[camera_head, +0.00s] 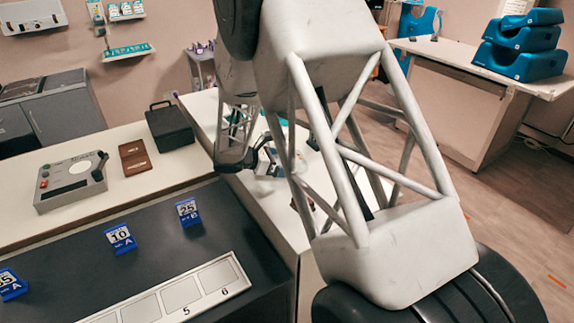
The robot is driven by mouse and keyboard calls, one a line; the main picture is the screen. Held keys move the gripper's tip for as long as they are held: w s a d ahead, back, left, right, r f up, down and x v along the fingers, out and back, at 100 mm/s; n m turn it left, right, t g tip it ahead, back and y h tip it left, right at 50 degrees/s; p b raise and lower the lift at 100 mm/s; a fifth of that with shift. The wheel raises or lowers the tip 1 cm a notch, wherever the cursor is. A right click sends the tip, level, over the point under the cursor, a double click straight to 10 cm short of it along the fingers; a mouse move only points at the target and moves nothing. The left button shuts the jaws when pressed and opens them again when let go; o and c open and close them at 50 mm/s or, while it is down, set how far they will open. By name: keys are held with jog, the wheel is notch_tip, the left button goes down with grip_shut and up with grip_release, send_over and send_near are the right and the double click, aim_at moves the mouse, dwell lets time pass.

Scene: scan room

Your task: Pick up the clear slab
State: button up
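My arm crosses the middle of the view and hides much of the white counter behind it. My gripper (264,152) shows as small dark parts at the far end of the arm, low over that counter. The arm's links partly cover it, and I cannot tell whether its fingers are open or shut. A pale, see-through piece (268,168) shows just below the gripper; it may be the clear slab, but it is too small and covered to be sure. I cannot tell whether the gripper touches it.
Blue number tags (120,239) stand on a dark top beside a numbered strip (183,293). A grey device (70,183), a brown case (135,158) and a black box (169,127) sit on the left counter. Blue cushions (521,45) lie on a table at right.

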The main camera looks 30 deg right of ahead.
jog(key=shift+c, duration=0.5)
jog(key=c, duration=0.8)
jog(key=shift+c, duration=0.2)
jog(key=shift+r, duration=0.1)
jog(key=shift+r, duration=4.95)
